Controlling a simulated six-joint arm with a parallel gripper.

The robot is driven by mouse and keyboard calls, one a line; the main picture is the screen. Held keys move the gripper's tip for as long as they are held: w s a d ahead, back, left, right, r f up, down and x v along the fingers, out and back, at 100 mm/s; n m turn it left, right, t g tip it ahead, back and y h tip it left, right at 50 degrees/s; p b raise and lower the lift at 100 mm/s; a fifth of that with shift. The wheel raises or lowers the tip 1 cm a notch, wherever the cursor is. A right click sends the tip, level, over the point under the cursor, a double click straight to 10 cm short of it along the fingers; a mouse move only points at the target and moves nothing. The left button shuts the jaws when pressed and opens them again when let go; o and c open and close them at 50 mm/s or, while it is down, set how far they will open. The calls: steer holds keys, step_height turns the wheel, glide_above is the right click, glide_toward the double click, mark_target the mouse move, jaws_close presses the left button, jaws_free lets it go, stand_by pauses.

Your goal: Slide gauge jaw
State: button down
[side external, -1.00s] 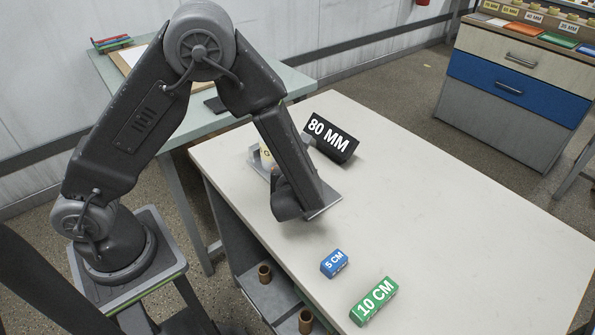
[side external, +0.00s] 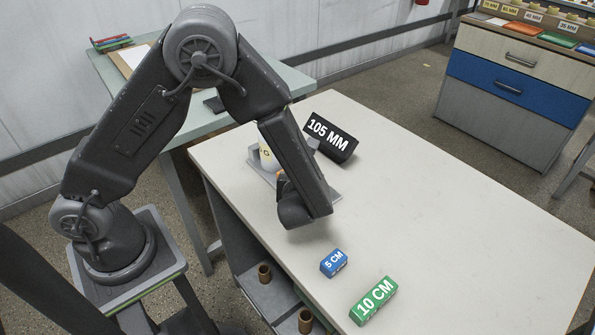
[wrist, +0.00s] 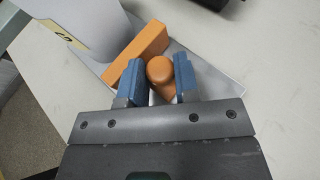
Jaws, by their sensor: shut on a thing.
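The gauge's grey base (side external: 262,172) stands on the pale table, partly hidden behind my arm; its bare surface also shows in the wrist view (wrist: 212,77). The orange jaw (wrist: 139,47) is an upright block with a round orange knob (wrist: 160,70). My gripper (wrist: 158,82) has its two blue fingers on either side of the knob, shut on it. In the side view the fingers are hidden by my arm. A white roll (side external: 267,156) with a yellow label stands in the gauge, close to the jaw in the wrist view (wrist: 85,25). The black display (side external: 331,137) reads 105 MM.
A blue 5 CM block (side external: 334,263) and a green 10 CM block (side external: 374,301) lie near the table's front edge. The table's right part (side external: 460,220) is clear. A drawer cabinet (side external: 510,85) stands at the back right.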

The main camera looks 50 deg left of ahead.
steer(key=shift+d, duration=0.75)
steer(key=c, duration=1.2)
jaws_free()
steer(key=v, duration=1.3)
steer(key=shift+s+d+r, duration=0.1)
steer(key=shift+s+d, duration=0.15)
steer(key=shift+s, duration=0.05)
